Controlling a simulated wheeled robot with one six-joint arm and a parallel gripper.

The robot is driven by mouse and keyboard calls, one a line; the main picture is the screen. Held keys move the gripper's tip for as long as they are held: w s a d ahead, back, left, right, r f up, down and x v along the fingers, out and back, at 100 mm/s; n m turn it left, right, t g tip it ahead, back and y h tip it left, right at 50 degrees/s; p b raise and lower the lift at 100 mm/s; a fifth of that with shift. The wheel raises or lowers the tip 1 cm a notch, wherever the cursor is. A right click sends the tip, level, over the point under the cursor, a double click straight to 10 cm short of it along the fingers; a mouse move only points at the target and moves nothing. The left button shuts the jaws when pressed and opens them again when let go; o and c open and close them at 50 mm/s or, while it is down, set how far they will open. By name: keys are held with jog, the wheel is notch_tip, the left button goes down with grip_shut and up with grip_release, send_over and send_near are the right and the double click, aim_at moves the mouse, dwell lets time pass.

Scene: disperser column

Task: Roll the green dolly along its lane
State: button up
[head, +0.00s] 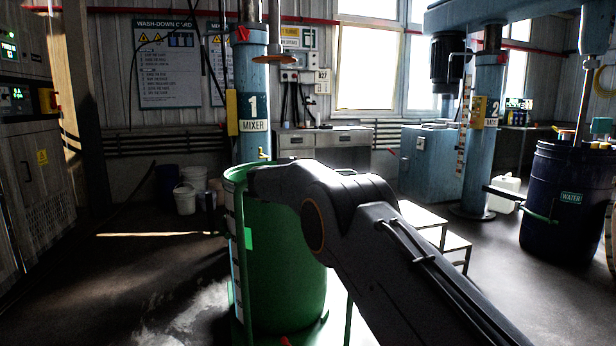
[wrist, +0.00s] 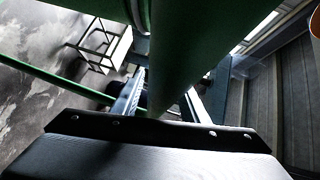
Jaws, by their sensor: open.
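The green dolly (head: 322,322) stands at the bottom middle of the head view, its lower frame and thin uprights partly in view. It carries a tall green drum (head: 285,270). My arm reaches across the drum's top from the right, and its end hides part of the rim. In the wrist view my gripper (wrist: 165,92) is open, its two fingers pointing away from the camera. A thick green tubular part (wrist: 185,45) crosses close by the fingers, and I cannot tell whether they touch it. A thin green bar (wrist: 50,75) runs in from the left.
A blue column marked 1 MIXER (head: 252,95) stands right behind the drum. White steps (head: 435,225) are to the right, also in the wrist view (wrist: 102,45). A dark blue WATER drum (head: 565,215) stands at far right, and electrical cabinets (head: 35,150) at left. The left floor is open.

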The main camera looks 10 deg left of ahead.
jog(key=v, duration=0.7)
dwell(0.3)
